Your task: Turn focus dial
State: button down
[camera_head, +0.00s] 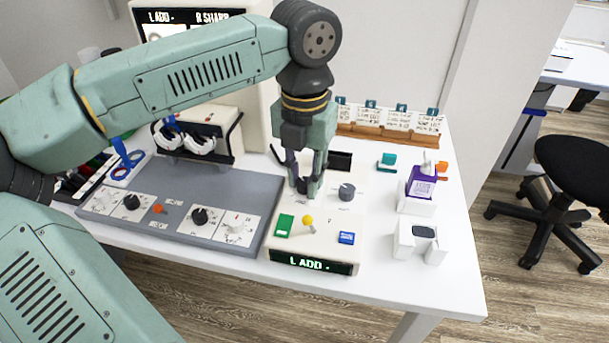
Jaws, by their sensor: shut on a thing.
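A cream control box (331,262) stands at the table's front edge, with a green "L ADD -" display (311,263) on its front. My gripper (305,189) points down over the back left of its top, its fingers shut on a dial that they mostly hide. A second grey dial (347,192) is in plain view just right of the fingers, apart from them. The small lettering by the dials is too small to read, so I cannot tell which is marked focus.
A yellow-knobbed lever (308,220), a green button (284,225) and a blue button (346,238) sit in front of my gripper. A grey panel with several knobs (200,216) is at left. Card racks (388,133) stand behind. A purple box (421,183) is at right.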

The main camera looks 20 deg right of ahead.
aim_at(304, 181)
jog(key=c, duration=1.4)
grip_release()
jog(key=shift+o, duration=0.2)
jog(key=shift+r, duration=0.1)
notch_tip(304, 181, up, 12)
